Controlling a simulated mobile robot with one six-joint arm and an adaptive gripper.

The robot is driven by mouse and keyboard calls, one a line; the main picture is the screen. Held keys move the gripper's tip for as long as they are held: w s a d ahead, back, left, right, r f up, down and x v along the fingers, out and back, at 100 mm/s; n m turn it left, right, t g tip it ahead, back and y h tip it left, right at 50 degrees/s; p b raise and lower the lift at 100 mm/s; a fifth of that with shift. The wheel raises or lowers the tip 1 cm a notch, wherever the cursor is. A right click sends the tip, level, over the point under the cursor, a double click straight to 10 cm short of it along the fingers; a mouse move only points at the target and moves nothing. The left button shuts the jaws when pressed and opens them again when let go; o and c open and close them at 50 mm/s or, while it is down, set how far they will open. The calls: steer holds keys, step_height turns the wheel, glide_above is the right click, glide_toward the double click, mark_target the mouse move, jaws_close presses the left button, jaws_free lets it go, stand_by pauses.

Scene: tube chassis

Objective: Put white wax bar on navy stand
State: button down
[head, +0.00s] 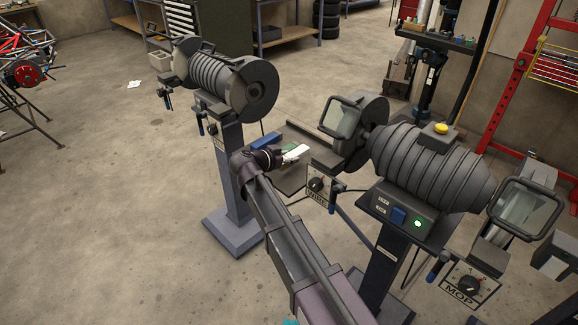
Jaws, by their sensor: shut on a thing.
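My gripper (284,156) is at the end of my arm, over a low dark shelf between the two grinding machines. It is shut on the white wax bar (297,152), a small pale piece sticking out to the right of the jaws. The fingers are small and partly hidden. A small blue block (266,141) is just behind the gripper, and a green patch shows beside the white bar. I cannot tell for sure which thing is the navy stand, or whether the bar touches anything below it.
The left machine (215,78) stands on a blue-grey pedestal (235,185). The right machine (430,165), with clear shields and control boxes, stands close to the right of my arm. Open concrete floor lies at left. A red rack (515,85) is at far right.

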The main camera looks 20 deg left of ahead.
steer(key=shift+f+b, duration=1)
steer(key=shift+f, duration=0.3)
steer(key=shift+f, duration=0.15)
steer(key=c, duration=0.5)
jaws_free()
steer(key=shift+c, duration=0.2)
steer(key=shift+r, duration=0.3)
steer(key=p+v, duration=0.4)
steer(key=v, duration=0.8)
steer(key=shift+p, duration=0.35)
